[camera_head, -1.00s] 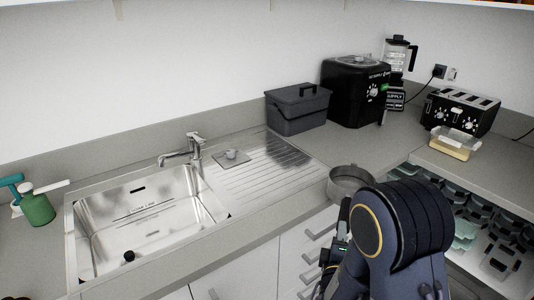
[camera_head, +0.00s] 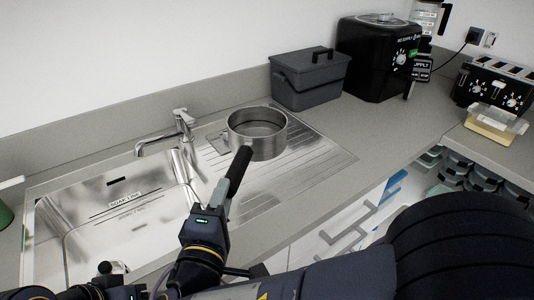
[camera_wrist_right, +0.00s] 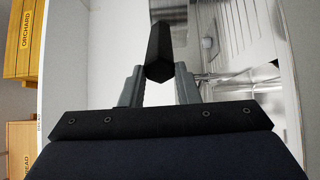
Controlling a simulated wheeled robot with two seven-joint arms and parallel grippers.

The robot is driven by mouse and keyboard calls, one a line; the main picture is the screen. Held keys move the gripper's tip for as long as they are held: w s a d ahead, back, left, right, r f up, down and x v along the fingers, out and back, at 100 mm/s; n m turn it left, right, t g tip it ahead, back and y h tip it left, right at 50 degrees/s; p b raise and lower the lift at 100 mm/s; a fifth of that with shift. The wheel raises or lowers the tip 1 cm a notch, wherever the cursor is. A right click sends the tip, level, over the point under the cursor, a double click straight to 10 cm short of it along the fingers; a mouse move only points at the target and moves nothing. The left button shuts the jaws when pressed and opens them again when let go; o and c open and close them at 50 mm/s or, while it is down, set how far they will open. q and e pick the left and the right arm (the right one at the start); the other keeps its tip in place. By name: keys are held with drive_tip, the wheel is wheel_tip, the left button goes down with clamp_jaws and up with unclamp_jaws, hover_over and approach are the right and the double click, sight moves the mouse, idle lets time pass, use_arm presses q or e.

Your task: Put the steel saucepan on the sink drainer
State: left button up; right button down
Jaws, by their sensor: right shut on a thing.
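The steel saucepan (camera_head: 258,141) is upright over the ridged sink drainer (camera_head: 318,163), behind my right gripper in the head view. I cannot tell whether its base touches the drainer. My right gripper (camera_head: 222,203) is shut on the saucepan's black handle (camera_head: 238,172). In the right wrist view the handle (camera_wrist_right: 158,52) lies between the two fingers (camera_wrist_right: 158,88), and part of the pan shows at the top. My left gripper does not show clearly in any view.
The sink basin (camera_head: 110,215) and tap (camera_head: 180,130) are left of the pan. A dark grey lidded box (camera_head: 308,80) and a black appliance (camera_head: 378,58) stand behind the drainer. A toaster (camera_head: 492,90) and butter dish (camera_head: 493,125) are at the right.

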drive_tip(key=shift+y, duration=0.3)
drive_tip(key=w+d+f, duration=0.1)
drive_tip(key=w+f, duration=0.2)
drive_tip(key=w+f+p, duration=0.1)
drive_tip(key=w+f, duration=0.2)
drive_tip(key=w+d+f+p, duration=0.1)
drive_tip(key=w+f, duration=0.2)
drive_tip(key=w, duration=0.1)
drive_tip(key=shift+w+d+f, duration=0.1)
drive_tip(key=shift+d, duration=0.25)
drive_tip(key=shift+w+f+p, duration=0.2)
drive_tip(key=shift+f+p, duration=0.1)
drive_tip(key=shift+f, duration=1.4)
drive_tip(key=c, duration=1.1)
unclamp_jaws()
drive_tip(key=shift+f, duration=0.1)
